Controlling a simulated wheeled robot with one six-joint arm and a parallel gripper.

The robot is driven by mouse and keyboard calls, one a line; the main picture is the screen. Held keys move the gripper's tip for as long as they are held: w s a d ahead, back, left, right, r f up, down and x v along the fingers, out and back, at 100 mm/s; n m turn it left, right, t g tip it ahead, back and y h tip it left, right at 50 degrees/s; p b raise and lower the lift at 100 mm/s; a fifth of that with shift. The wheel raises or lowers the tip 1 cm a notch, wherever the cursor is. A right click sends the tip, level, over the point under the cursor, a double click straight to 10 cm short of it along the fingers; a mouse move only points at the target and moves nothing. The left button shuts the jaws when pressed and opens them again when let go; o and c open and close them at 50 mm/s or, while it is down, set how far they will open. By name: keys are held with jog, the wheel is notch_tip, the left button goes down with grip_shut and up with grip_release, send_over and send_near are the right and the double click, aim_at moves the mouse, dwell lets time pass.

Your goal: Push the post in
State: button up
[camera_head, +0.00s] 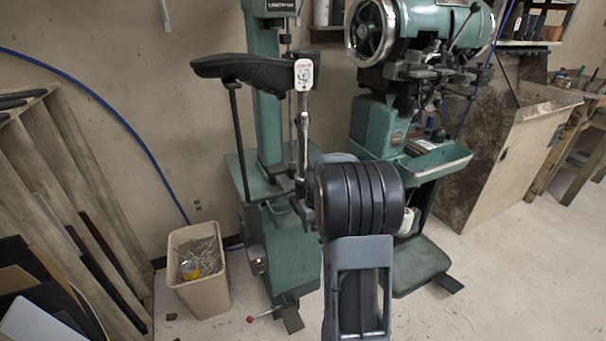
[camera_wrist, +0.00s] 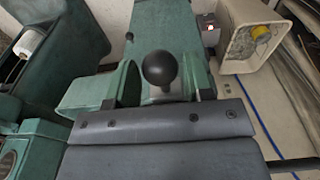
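In the head view a slim silver post (camera_head: 303,140) stands upright on the green machine, with a red and white label (camera_head: 304,74) near its top. A long black arm (camera_head: 250,72) reaches left from beside the label. My gripper (camera_head: 306,198) is mostly hidden behind my own arm, close to the lower part of the post. I cannot tell whether they touch. In the wrist view a round black knob (camera_wrist: 159,68) shows in front of green metal, beyond a grey bolted part that looks like mine. The fingertips are not clear in either view.
A beige bin (camera_head: 200,275) with scraps stands on the floor at left and shows in the wrist view (camera_wrist: 248,38). A wooden rack (camera_head: 85,190) leans at far left. A second green machine (camera_head: 380,130) stands close on the right. Floor at far right is clear.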

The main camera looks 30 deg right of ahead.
jog(key=c, duration=0.7)
jog(key=shift+w+d+r+p, duration=0.1)
jog(key=shift+w+d+p, duration=0.3)
jog(key=shift+w+p, duration=1.6)
jog(key=shift+w+d+f+p, duration=0.1)
jog(key=shift+w+d+p, duration=0.25)
jog(key=shift+w, duration=3.35)
jog(key=shift+w+d+r+p, duration=0.1)
jog(key=shift+w+d+p, duration=0.3)
jog(key=shift+w+p, duration=1.6)
jog(key=shift+w+b, duration=0.9)
jog(key=o, duration=1.2)
jog(key=shift+s+a+r+p, duration=0.1)
jog(key=shift+s+r+p, duration=0.4)
jog(key=shift+r, duration=0.65)
jog(key=shift+s+r+p, duration=0.2)
jog(key=shift+r+p, duration=0.55)
jog(key=shift+r, duration=0.35)
jog(key=shift+s+a+r+p, duration=0.1)
jog(key=shift+s+r+p, duration=0.4)
jog(key=shift+r, duration=0.65)
jog(key=shift+w, duration=0.15)
